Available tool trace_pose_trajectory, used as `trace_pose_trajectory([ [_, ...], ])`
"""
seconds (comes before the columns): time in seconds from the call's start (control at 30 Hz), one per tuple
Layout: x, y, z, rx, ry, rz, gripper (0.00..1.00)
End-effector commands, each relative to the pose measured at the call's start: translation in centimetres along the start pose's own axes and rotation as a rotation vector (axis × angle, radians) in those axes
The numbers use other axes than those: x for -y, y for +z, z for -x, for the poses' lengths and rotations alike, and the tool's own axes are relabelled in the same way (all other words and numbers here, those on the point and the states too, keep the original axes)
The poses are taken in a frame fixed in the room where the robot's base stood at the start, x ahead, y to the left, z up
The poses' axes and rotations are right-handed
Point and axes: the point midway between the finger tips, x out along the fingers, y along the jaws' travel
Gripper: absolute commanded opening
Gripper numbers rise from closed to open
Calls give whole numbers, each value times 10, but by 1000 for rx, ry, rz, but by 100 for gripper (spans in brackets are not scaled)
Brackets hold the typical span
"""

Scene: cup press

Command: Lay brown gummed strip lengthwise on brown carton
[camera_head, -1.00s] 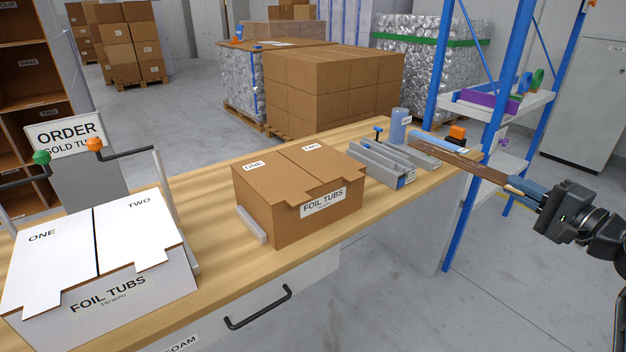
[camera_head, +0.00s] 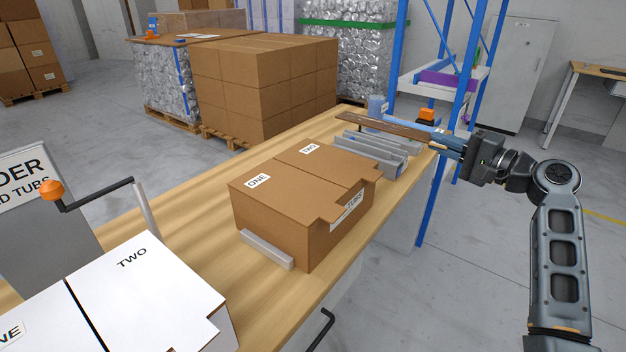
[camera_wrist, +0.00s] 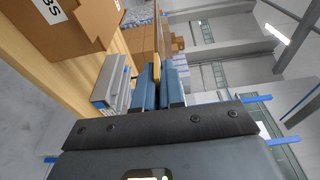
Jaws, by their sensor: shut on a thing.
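The brown carton (camera_head: 285,217) stands on the wooden bench with its top flaps closed, marked ONE and TWO. A seam runs between the flaps. My gripper (camera_head: 459,143) is shut on the near end of the brown gummed strip (camera_head: 388,127). The strip sticks out from the jaws to the left, above the grey rails at the bench's far end, apart from the carton. In the wrist view the blue fingers (camera_wrist: 157,88) pinch the strip (camera_wrist: 157,42), which points away from the camera. A corner of the carton (camera_wrist: 70,25) shows at the upper left.
Grey metal rails (camera_head: 370,150) and a blue-grey cylinder (camera_head: 377,106) stand behind the carton. A grey bar (camera_head: 267,250) lies against the carton's left side. A white carton (camera_head: 150,290) and a crank handle (camera_head: 95,195) are at the left. A blue-framed rack (camera_head: 440,80) stands behind.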

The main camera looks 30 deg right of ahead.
Motion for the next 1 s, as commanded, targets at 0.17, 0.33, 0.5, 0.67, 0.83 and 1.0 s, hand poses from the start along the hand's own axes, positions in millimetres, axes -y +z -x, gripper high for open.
trace_pose_trajectory([
  [0.17,-7,12,-3,2,2,-3,0],
  [0.33,-27,45,-10,2,2,-6,0],
  [0.5,-48,79,-18,1,2,-5,0],
  [0.67,-63,103,-23,1,1,-3,0],
  [0.83,-71,113,-26,-1,0,-1,0],
  [1.0,-92,114,-26,-2,2,-4,0],
])
